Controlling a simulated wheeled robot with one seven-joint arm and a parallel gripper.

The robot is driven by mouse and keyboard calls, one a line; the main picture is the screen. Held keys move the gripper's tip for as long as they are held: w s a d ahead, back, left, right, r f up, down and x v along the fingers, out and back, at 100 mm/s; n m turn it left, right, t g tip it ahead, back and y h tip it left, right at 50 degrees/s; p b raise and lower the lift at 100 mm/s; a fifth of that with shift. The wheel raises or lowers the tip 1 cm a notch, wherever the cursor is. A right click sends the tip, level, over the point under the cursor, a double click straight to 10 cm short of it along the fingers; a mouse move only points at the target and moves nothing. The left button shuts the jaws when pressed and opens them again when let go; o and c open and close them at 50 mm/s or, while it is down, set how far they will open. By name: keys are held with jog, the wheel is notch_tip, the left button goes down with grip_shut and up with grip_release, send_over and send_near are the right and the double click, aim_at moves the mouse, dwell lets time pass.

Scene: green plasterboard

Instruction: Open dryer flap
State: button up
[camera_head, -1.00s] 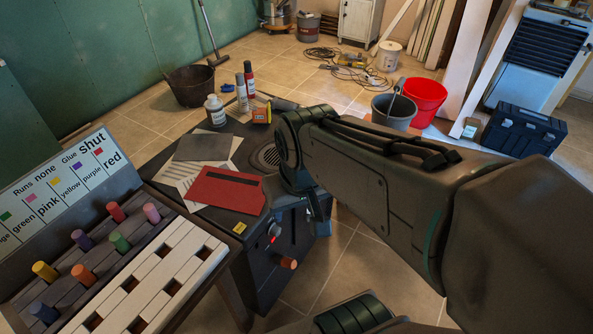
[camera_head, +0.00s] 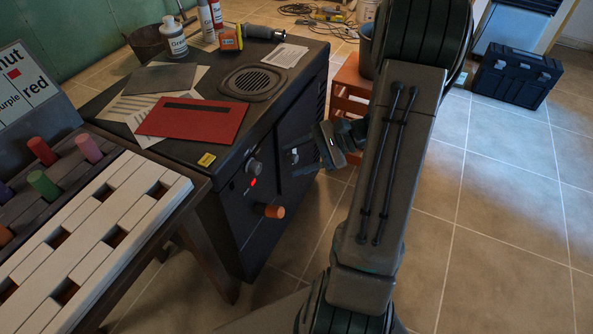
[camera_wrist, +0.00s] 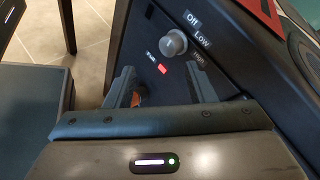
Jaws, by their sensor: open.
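The dryer is a black box (camera_head: 238,200) with a round grille on top. Its front has a grey dial (camera_head: 253,167), a small red light and an orange knob (camera_head: 270,211). A flap's outline on the front cannot be told clearly. My gripper (camera_head: 289,158) is open at the right part of that front, its fingers pointing left along or towards it; contact cannot be told. In the wrist view, my two fingers (camera_wrist: 162,90) stand apart with nothing held. The dial (camera_wrist: 174,43) with its Off and Low labels shows beyond them, and the orange knob (camera_wrist: 139,96) is partly hidden by the left finger.
A red card (camera_head: 193,119), papers, bottles and a small orange box lie on the dryer top. A slatted white rack (camera_head: 110,235) with coloured pegs beside it stands at left. An orange-brown stool (camera_head: 350,90) is behind my arm.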

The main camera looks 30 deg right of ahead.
aim_at(298, 159)
jog(key=w+d+f+m+t+h+b, duration=0.2)
jog(key=d+f+m+t+b, duration=0.7)
jog(key=d+f, duration=0.7)
jog(key=shift+t, duration=0.5)
jog(key=x, duration=0.4)
jog(key=b+x, duration=0.1)
jog(key=x, duration=0.4)
jog(key=a+b+x, duration=0.1)
jog(key=x, duration=0.4)
jog(key=shift+s+f, duration=0.15)
jog(key=shift+f, duration=0.05)
grip_shut()
